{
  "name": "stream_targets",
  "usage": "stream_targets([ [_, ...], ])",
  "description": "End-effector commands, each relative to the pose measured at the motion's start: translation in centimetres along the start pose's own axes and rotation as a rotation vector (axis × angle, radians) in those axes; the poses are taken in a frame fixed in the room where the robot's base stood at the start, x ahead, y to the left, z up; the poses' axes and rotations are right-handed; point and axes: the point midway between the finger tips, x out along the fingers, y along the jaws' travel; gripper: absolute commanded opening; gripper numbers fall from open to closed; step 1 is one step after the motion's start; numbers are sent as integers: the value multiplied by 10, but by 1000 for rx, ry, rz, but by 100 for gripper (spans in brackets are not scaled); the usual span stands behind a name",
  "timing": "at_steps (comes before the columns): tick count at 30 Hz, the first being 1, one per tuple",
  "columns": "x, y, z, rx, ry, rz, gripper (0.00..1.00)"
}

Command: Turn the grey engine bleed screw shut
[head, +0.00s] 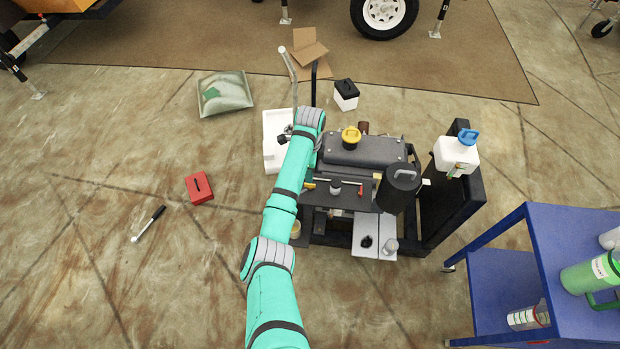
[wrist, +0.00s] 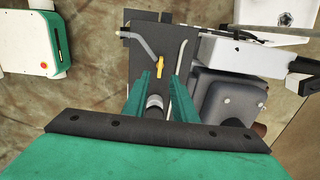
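My gripper (wrist: 164,82) is open in the wrist view, its two green fingers apart. In the head view it is mostly hidden by my arm, left of the engine (head: 365,150). A grey and black round part (wrist: 155,99) shows between the fingers; I cannot tell its depth or whether they touch it. A yellow lever (wrist: 160,68) on a grey pipe lies just beyond the fingertips. I cannot clearly make out the grey bleed screw. A small grey capped part (head: 335,187) sits on the dark panel, between a yellow lever (head: 309,186) and a red one (head: 361,190).
A black canister (head: 400,187) and a white jug with a blue cap (head: 457,156) stand right of the panel. A blue cart (head: 550,245) is at the right. A red box (head: 199,188) and a wrench-like tool (head: 149,223) lie on open floor at the left.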

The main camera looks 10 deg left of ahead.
Motion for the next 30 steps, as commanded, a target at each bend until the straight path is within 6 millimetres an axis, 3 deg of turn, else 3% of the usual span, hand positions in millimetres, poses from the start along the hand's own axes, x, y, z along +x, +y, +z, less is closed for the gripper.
stream_targets([
  [3, -21, -1, 0, 1, 0, -4, 25],
  [9, -40, 0, 0, 1, 0, -2, 25],
  [30, -43, 0, 0, 1, 0, -1, 25],
])
